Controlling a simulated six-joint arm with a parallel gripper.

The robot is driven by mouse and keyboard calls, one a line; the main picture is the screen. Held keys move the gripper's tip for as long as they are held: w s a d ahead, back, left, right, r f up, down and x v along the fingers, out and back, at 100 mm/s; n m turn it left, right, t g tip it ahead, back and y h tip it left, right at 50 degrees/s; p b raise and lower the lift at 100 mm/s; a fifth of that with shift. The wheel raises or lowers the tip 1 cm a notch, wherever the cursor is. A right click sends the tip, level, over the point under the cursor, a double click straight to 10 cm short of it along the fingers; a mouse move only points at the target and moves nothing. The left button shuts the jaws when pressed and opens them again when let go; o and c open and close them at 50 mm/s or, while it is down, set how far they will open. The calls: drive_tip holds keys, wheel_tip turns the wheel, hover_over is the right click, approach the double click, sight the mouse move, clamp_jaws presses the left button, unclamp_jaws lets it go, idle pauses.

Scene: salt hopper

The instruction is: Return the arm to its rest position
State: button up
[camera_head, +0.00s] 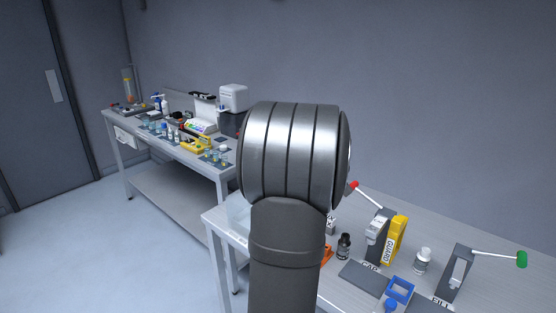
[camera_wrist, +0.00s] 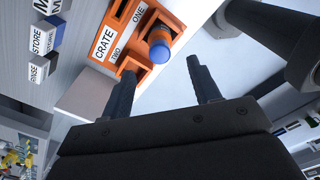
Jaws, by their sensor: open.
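My gripper (camera_wrist: 163,92) is in the wrist view, with its two dark fingers spread apart and nothing between them. Beyond the fingertips is an orange crate (camera_wrist: 168,19) labelled CRATE, ONE and TWO. A bottle with a blue cap (camera_wrist: 160,51) and an orange body stands in the crate. In the head view my own arm fills the middle and hides the gripper and most of the crate; only an orange edge (camera_head: 326,255) shows beside the arm.
The near bench (camera_head: 440,232) holds a red-handled press (camera_head: 378,230) marked CAP, a yellow GUARD piece (camera_head: 395,241), a dark bottle (camera_head: 344,246), a white bottle (camera_head: 422,261), a blue square frame (camera_head: 400,289) and a green-handled FILL station (camera_head: 458,275). A second bench (camera_head: 180,178) with labware stands at back left.

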wheel_tip(320, 180, down, 10)
drive_tip(key=shift+f, duration=0.1)
drive_tip(key=shift+r, duration=1.6)
